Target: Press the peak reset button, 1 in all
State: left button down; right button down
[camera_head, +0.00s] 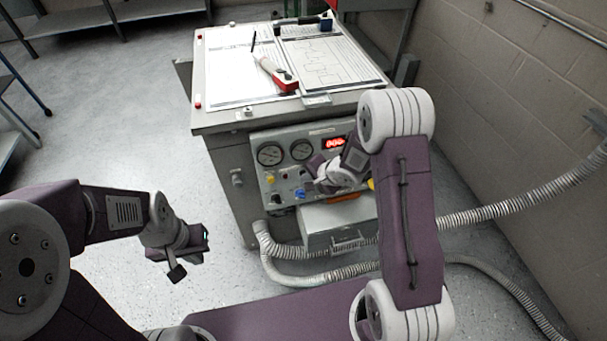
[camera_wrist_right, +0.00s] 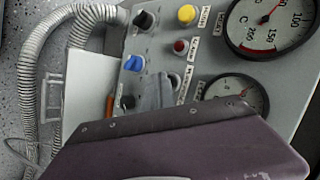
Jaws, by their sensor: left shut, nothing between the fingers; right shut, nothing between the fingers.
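The control panel (camera_head: 262,182) on the front of the grey bench carries buttons and knobs. In the right wrist view I see a yellow button (camera_wrist_right: 187,14), a red button (camera_wrist_right: 181,46), a blue knob (camera_wrist_right: 134,62) and black knobs such as one at the edge (camera_wrist_right: 145,20). Their labels are too small to read, so I cannot tell which is the peak reset button. My right gripper (camera_head: 318,181) is shut and empty, close in front of the panel; its grey fingertips (camera_wrist_right: 155,88) cover part of it. Contact cannot be told. My left gripper (camera_head: 190,258) is shut and empty, away from the bench.
Two round gauges (camera_head: 270,154) and a red lit display (camera_head: 336,142) sit on the panel. A grey box (camera_head: 325,222) is below it, with ribbed hoses (camera_head: 470,213) beside it. Papers and a red-and-white tool (camera_head: 280,76) lie on top.

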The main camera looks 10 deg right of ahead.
jog(key=shift+s+r, duration=0.15)
jog(key=shift+s, duration=0.65)
jog(key=s, duration=0.5)
jog(key=shift+d+r, duration=0.1)
jog(key=shift+r, duration=0.3)
jog(key=shift+w, duration=0.1)
